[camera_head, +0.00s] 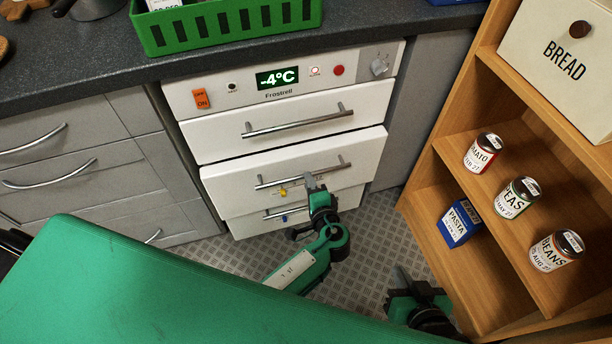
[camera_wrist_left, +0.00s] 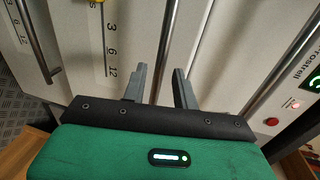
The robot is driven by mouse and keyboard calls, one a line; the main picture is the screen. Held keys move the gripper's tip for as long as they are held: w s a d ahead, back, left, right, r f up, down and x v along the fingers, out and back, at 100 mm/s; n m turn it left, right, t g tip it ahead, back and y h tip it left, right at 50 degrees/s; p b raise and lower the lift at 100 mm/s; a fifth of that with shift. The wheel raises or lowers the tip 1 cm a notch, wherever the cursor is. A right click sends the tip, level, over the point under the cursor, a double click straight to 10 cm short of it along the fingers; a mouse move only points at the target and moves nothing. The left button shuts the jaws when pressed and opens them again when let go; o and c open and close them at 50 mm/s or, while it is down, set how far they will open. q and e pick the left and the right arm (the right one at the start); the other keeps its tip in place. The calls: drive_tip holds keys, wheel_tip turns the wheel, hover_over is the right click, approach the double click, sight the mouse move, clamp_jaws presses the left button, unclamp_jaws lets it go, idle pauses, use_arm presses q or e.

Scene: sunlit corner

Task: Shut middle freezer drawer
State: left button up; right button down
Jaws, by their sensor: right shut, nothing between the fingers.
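The white freezer (camera_head: 180,95) has three drawers. The middle drawer (camera_head: 225,187) stands out past the top drawer (camera_head: 215,150), so it is partly open. My right gripper (camera_head: 404,275) is shut and empty, low over the floor to the right.
The bottom drawer (camera_head: 243,228) lies below the middle one. Grey cabinets (camera_head: 75,150) stand left. A wooden shelf (camera_head: 440,185) with cans and a blue pasta box (camera_head: 459,223) stands right. A green basket (camera_head: 225,30) sits on the counter. Patterned floor (camera_head: 365,240) is clear between.

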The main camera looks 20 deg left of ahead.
use_arm(q)
drive_tip(key=shift+x, duration=2.05)
clamp_jaws()
